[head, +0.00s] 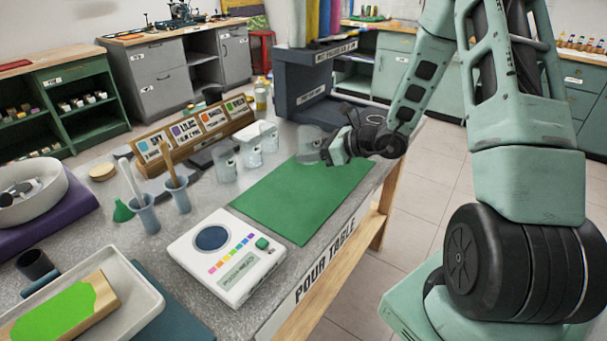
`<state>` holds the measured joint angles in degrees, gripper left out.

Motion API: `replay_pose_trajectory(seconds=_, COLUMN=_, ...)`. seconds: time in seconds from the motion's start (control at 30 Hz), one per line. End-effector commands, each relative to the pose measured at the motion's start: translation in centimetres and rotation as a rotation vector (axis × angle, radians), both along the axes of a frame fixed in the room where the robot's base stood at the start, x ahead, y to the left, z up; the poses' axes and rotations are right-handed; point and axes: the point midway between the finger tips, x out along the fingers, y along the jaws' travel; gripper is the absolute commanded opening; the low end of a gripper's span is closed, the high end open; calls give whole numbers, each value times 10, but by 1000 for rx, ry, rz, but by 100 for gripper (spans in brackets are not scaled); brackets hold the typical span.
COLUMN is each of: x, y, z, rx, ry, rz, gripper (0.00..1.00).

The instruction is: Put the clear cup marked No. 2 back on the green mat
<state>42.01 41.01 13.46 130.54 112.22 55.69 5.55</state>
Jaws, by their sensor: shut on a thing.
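My gripper (325,148) is shut on a clear cup (308,141) at the far end of the green mat (290,207). The cup looks upright, over or just beyond the mat's far left edge; I cannot tell whether it touches anything. Its number is too small to read, and the gripper partly hides it. The green mat lies flat on the grey table and is bare. Several other clear cups (226,166) with small marks stand in a row left of the mat, their numbers unreadable.
A white scale (227,260) sits at the mat's near left corner. A wooden card rack (195,134), blue beakers with sticks (178,194) and a small green funnel (122,211) stand to the left. A dark rack (305,90) stands behind the cup. The table's right edge is close to the mat.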

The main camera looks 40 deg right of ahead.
Motion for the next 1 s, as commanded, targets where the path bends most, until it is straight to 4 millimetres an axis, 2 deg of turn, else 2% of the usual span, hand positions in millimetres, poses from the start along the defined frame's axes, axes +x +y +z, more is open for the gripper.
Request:
replay_pose_trajectory(seconds=0.1, x=0, y=0, z=-19, rx=2, ry=0, rz=0, gripper=30)
replay_pose_trajectory(seconds=0.27, x=0, y=0, z=-31, rx=1, ry=-1, rz=1, gripper=30)
replay_pose_trajectory(seconds=0.53, x=0, y=1, z=-66, rx=2, ry=-1, rz=2, gripper=30)
replay_pose_trajectory(seconds=0.97, x=1, y=0, z=-73, rx=0, ry=-3, rz=1, gripper=30)
replay_pose_trajectory(seconds=1.0, x=0, y=0, z=-74, rx=0, ry=-3, rz=1, gripper=56)
